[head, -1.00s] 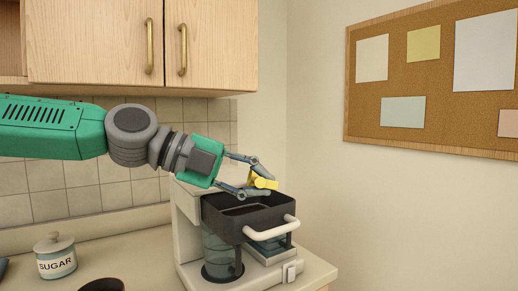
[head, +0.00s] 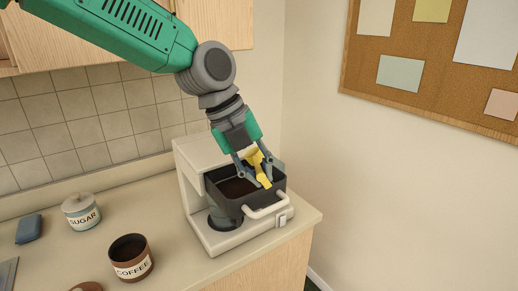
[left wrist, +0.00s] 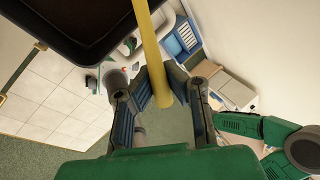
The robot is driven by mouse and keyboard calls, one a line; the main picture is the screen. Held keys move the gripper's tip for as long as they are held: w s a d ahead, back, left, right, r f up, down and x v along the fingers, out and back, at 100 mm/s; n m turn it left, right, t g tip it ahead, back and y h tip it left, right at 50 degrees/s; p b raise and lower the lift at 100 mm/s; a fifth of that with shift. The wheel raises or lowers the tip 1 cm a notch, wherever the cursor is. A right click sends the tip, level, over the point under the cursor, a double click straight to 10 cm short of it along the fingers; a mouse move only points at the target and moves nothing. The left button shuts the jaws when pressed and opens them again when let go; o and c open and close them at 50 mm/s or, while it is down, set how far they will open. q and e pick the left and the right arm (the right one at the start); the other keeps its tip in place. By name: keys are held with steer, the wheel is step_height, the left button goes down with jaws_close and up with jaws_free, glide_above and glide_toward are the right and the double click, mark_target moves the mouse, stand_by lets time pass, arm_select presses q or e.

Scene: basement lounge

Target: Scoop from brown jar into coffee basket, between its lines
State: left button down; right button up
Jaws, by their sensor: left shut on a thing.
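My left gripper (head: 257,168) is shut on a yellow scoop (head: 263,178) at the right side of the coffee basket. In the left wrist view the scoop's yellow handle (left wrist: 149,38) runs up from between the fingers; its bowl is not clear. The dark coffee basket (head: 228,205) sits in the white coffee maker and has a pale handle. Its inside looks dark brown; its lines cannot be made out. The basket's dark rim also shows in the left wrist view (left wrist: 104,55). The open brown jar marked COFFEE (head: 133,268) stands upright on the counter, with dark contents. My right gripper is not in view.
The white coffee maker (head: 215,240) stands near the counter's right edge. A SUGAR jar (head: 82,215), a blue item (head: 29,229) and a round brown thing (head: 87,287) are on the counter. Cupboards (head: 222,25) hang above. Counter between the COFFEE jar and coffee maker is clear.

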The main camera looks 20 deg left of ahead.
arm_select(q)
steer(key=r+p, duration=0.1)
steer(key=y+p, duration=0.1)
steer(key=p, duration=0.1)
steer(key=shift+d+r+g, duration=0.15)
steer(key=shift+r+g, duration=0.15)
steer(key=shift+r, duration=0.05)
steer(key=shift+w+g+y+b, duration=0.15)
steer(key=shift+g+y+b, duration=0.15)
steer(key=shift+y, duration=0.4)
steer(key=shift+r+y, duration=0.2)
steer(key=shift+y, duration=0.3)
steer(key=shift+d+r+g+y, duration=0.1)
steer(key=shift+r+g+y, duration=0.3)
steer(key=shift+g+y, duration=0.3)
steer(key=shift+d+r+y, duration=0.15)
steer(key=shift+r+y, duration=0.2)
steer(key=shift+y, duration=0.25)
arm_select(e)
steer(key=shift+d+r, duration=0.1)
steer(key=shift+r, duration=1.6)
